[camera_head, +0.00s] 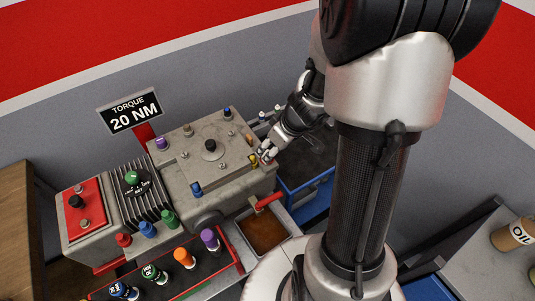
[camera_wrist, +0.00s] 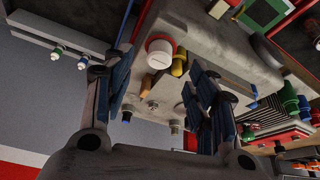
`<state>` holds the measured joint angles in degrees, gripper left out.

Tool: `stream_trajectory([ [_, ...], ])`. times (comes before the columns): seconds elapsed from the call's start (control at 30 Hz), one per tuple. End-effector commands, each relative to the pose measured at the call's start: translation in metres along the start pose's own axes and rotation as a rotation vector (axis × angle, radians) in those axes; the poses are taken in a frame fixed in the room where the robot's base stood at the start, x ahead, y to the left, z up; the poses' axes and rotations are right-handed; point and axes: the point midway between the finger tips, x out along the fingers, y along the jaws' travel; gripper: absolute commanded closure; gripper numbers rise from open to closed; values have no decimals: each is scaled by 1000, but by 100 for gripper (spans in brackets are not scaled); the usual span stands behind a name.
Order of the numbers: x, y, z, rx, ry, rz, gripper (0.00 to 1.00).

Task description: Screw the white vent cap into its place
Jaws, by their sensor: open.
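A white, round, cap-like part with a red band (camera_wrist: 160,50) shows against the grey housing in the wrist view, beside a yellow fitting (camera_wrist: 179,63). I take it for the vent cap; I cannot tell whether it is seated. My gripper (camera_wrist: 163,82) is open, with the white part beyond the gap between its fingers and nothing clearly held. In the head view my gripper (camera_head: 268,155) is at the right edge of the grey housing (camera_head: 206,172), close to the yellow fitting (camera_head: 253,160). The white part cannot be made out there.
Colored plugs stand on the housing, including a blue one (camera_head: 196,188) and a purple one (camera_head: 161,143). A red handle (camera_head: 270,200) sits above a brown-filled tray (camera_head: 265,231). A rack with several bottles, one orange (camera_head: 184,258), lies in front. A blue bin (camera_head: 306,190) is at right.

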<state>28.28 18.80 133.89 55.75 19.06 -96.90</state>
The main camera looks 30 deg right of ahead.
Motion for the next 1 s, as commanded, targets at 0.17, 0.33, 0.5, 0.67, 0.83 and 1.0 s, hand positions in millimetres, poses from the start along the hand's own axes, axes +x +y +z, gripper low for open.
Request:
stream_trajectory([
  [0.17, 32, 0, 1, 1, -1, -1, 47],
  [0.33, 46, 0, 0, -1, 0, -1, 47],
  [0.5, 48, 0, -1, 0, 1, 0, 47],
  [0.67, 48, 0, -1, 0, 1, 0, 47],
  [0.83, 48, 0, 0, 0, 1, 0, 57],
  [1.0, 48, 0, 0, 0, 1, 0, 68],
])
